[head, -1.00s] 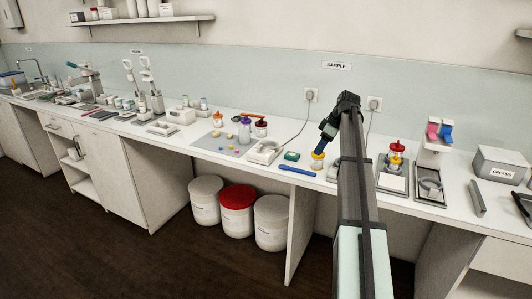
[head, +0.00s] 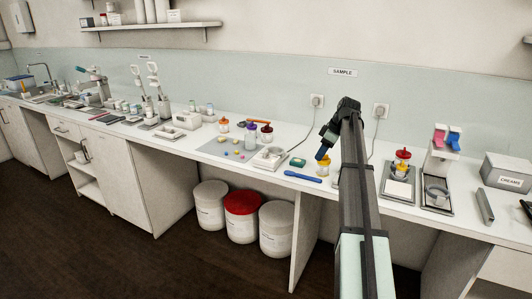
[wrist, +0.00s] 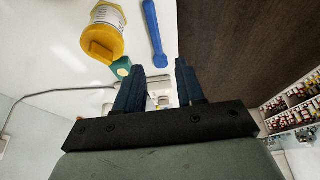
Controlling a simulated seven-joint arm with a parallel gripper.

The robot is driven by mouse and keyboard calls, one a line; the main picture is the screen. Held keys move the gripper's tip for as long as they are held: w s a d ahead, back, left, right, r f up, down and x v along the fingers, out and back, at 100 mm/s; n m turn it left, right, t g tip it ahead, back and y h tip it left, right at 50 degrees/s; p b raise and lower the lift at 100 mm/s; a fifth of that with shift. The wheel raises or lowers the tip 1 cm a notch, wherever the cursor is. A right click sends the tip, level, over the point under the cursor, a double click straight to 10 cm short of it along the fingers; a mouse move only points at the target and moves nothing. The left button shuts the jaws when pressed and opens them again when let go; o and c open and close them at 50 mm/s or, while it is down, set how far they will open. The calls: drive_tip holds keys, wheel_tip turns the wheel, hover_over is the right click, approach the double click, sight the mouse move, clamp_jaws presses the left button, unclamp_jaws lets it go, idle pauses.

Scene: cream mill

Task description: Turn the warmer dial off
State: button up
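A low white device (head: 261,162) with a round ring on top stands on the bench left of my arm in the head view; a cord runs from near it to a wall socket. It may be the warmer, but no dial can be made out. My gripper (head: 321,154) is right of it, above the bench and close over a yellow-lidded jar (head: 323,169). In the wrist view my gripper (wrist: 155,82) has its fingers apart with nothing held. Pale parts seen between the fingers are too small to tell.
The yellow jar (wrist: 104,32), a blue spatula (wrist: 154,35) and a green item (wrist: 121,67) lie near my fingers in the wrist view. Right of my arm stand a red-topped jar (head: 402,158) on a scale and a grey-white stand (head: 439,165). Lidded bins (head: 242,218) are below the bench.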

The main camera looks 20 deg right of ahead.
drive_tip(key=w+a+r+n, duration=0.2)
drive_tip(key=w+a, duration=0.3)
drive_tip(key=a, duration=0.5)
wheel_tip(320, 180, up, 6)
drive_tip(key=m+g+h, duration=0.3)
drive_tip(key=m, duration=1.7)
hover_over(266, 152)
wheel_tip(266, 152, down, 14)
drive_tip(key=shift+w+r, duration=0.1)
drive_tip(key=shift+r, duration=0.1)
drive_tip(key=shift+c, duration=0.4)
clamp_jaws()
